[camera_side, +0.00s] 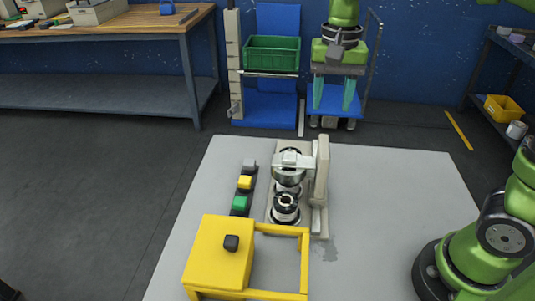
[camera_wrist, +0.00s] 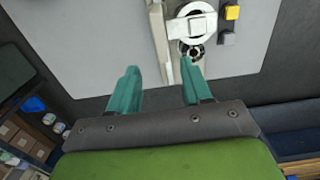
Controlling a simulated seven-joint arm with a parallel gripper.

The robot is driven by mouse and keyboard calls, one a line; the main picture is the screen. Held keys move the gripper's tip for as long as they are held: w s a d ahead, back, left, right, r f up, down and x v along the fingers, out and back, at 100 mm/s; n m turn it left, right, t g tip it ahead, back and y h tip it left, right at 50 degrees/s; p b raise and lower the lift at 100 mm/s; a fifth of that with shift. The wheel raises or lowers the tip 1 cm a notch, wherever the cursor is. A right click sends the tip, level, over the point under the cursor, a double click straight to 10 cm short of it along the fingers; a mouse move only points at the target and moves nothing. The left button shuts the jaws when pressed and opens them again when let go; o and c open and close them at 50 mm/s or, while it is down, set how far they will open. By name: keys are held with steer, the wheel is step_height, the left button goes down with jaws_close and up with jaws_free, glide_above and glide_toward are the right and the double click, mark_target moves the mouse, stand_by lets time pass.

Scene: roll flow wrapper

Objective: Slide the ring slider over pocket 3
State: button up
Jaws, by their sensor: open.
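My gripper (camera_side: 333,92) is open and empty, its two teal fingers wide apart, beyond the far edge of the table in the side view. In the wrist view my gripper (camera_wrist: 160,68) points toward the wrapper, apart from it. The wrapper (camera_side: 321,172) has a beige upright and rail on the grey table. A silver round part with a pale bracket (camera_side: 289,172) sits at its far end, and a black-and-white roll (camera_side: 285,208) nearer the camera. In the wrist view the round part (camera_wrist: 190,27) shows beside the rail. I cannot tell which part is the ring slider or pocket 3.
A yellow guard frame (camera_side: 219,252) stands at the near side of the table. Green (camera_side: 240,204), yellow (camera_side: 244,182) and grey (camera_side: 250,165) buttons line the wrapper's left. The table (camera_side: 410,180) is clear to the right. A green crate (camera_side: 271,55) stands behind.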

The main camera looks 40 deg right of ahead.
mark_target(325, 145)
step_height(325, 145, down, 13)
stand_by(0.3)
jaws_close()
stand_by(0.3)
